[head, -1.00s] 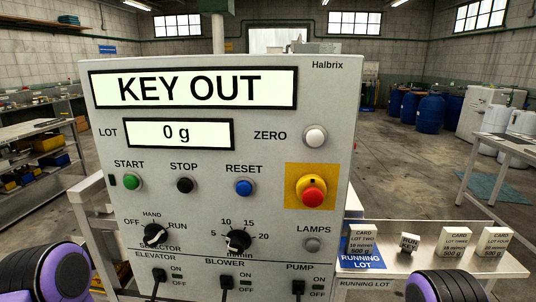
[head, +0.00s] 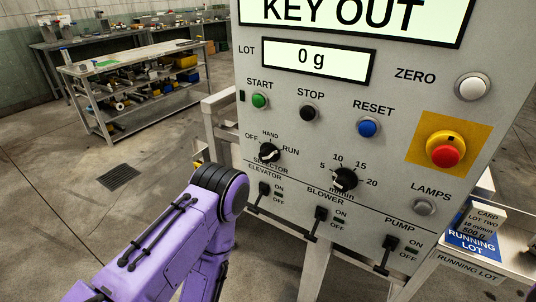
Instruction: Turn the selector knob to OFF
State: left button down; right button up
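The selector knob (head: 268,153) is a small black knob on the grey control panel (head: 390,75), below the green START button. OFF is printed to its left, HAND above it and RUN to its right. A light mark on the knob appears to lie towards RUN, but it is small. My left arm, purple with a black joint, rises from the bottom left to just below and left of the knob, apart from it in the picture. No fingers of my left gripper show. My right gripper is out of view.
Below the knob are the ELEVATOR (head: 264,189), BLOWER (head: 320,214) and PUMP (head: 390,243) switches. A black dial (head: 344,180) sits to its right. A red stop button (head: 445,155) is farther right. The display reads KEY OUT. Open floor lies left of the panel.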

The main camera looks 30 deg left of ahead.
aim_at(269, 152)
jog(key=z, duration=1.45)
jog(key=k, duration=0.6)
jog(key=u, duration=1.35)
